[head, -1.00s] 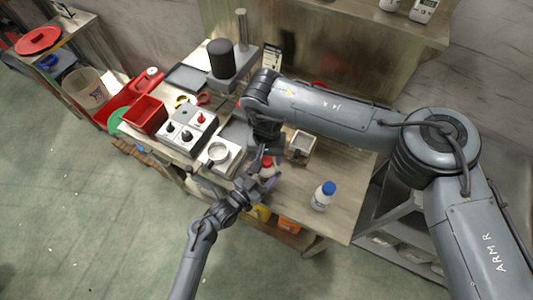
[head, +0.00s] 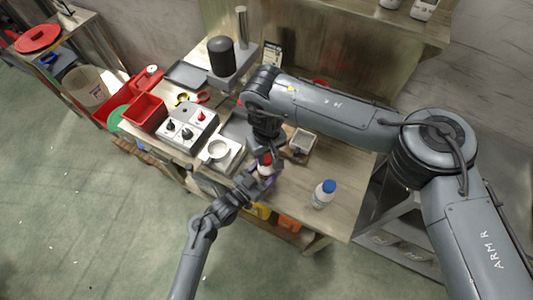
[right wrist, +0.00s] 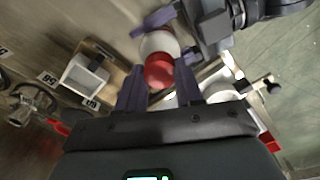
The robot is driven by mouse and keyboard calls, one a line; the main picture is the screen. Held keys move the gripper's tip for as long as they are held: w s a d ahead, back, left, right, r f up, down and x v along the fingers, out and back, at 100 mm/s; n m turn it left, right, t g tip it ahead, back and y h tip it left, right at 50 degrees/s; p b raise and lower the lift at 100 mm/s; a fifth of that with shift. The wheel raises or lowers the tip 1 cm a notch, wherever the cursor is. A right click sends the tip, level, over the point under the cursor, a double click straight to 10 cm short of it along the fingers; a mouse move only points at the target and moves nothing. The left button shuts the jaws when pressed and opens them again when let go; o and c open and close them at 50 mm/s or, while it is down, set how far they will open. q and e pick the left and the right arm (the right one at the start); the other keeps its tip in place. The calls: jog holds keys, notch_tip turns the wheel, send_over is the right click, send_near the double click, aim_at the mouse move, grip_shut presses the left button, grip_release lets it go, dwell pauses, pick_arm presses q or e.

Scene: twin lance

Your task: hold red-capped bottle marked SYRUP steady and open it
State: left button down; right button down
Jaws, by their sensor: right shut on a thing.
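The bottle with the red cap (head: 266,158) is mostly hidden between my two grippers near the bench's front edge in the head view. In the right wrist view its red cap (right wrist: 160,72) and white body (right wrist: 159,43) show; no label is readable. My right gripper (head: 266,151) comes from above, its purple fingers (right wrist: 160,88) on either side of the cap, shut on it. My left gripper (head: 264,174) reaches in from the front, at the bottle's body. Its fingers (right wrist: 168,30) are close around the body, but whether they are shut on it is unclear.
A blue-capped white bottle (head: 323,194) stands to the right on the bench. A grey control box (head: 192,127), a white device with a round top (head: 219,151), a red bin (head: 145,113) and a small square container (head: 302,141) are nearby. The bench's right front is mostly clear.

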jog(key=n, duration=0.8)
jog(key=shift+n, duration=0.3)
jog(key=n, duration=1.2)
jog(key=shift+n, duration=0.3)
jog(key=n, duration=0.4)
jog(key=shift+r+n, duration=0.1)
jog(key=shift+n, duration=0.2)
jog(key=n, duration=0.8)
jog(key=shift+n, duration=0.3)
jog(key=n, duration=0.8)
jog(key=shift+n, duration=0.4)
jog(key=n, duration=0.6)
jog(key=shift+n, duration=0.4)
jog(key=n, duration=0.7)
jog(key=shift+r, duration=0.1)
jog(key=n, duration=0.5)
jog(key=shift+n, duration=0.3)
jog(key=shift+a+n, duration=0.15)
jog(key=shift+n, duration=1.35)
